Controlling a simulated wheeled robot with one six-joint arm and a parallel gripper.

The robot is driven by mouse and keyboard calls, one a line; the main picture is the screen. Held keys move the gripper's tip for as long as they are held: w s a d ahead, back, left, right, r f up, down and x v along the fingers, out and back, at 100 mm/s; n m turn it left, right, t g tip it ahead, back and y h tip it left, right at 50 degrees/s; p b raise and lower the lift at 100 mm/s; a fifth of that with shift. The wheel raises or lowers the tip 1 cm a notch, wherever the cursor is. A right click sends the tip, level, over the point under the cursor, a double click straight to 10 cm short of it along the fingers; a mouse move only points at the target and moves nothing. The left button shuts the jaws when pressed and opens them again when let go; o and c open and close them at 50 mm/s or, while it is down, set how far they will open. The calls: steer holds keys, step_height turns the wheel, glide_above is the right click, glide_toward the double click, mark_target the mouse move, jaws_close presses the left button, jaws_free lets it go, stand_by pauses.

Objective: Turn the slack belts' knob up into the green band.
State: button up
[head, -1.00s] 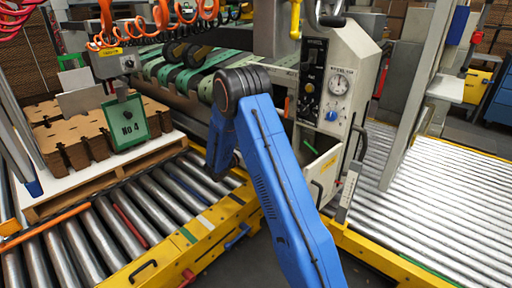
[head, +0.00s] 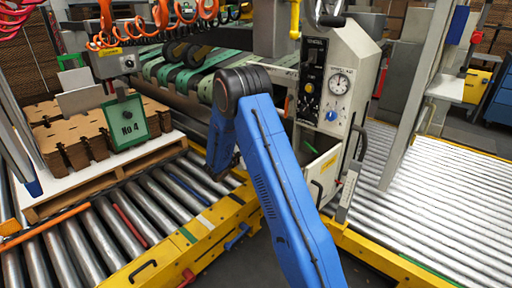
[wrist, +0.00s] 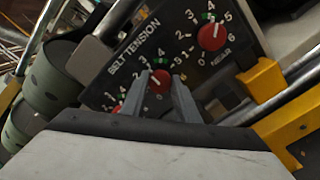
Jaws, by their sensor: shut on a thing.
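A dark BELT TENSION panel (wrist: 110,88) fills the middle of the wrist view. It carries red knobs with white number scales and small green bands near 3 and 4. My gripper (wrist: 160,84) is shut on the middle red knob (wrist: 158,79), one finger on each side. The fingers hide part of its scale, and I cannot read its pointer exactly. The red NEAR knob (wrist: 212,36) sits to the upper right, free of the gripper. Another red knob (wrist: 117,109) is partly hidden at the lower left. In the head view my arm hides the gripper and panel.
Green belts (head: 160,68) run across the machine, with rollers (wrist: 62,70) close left of the panel. A yellow bracket (wrist: 262,80) stands right of it. The grey machine housing (head: 358,57) carries a gauge. Roller conveyors (head: 440,190) lie on both sides.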

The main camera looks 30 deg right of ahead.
steer(key=m, duration=0.8)
steer(key=shift+s+f+m, duration=0.1)
steer(key=shift+f+m, duration=0.05)
steer(key=shift+m, duration=0.45)
steer(key=o, duration=1)
steer(key=shift+o, duration=0.2)
steer(key=v, duration=1.7)
steer(key=shift+a, duration=0.2)
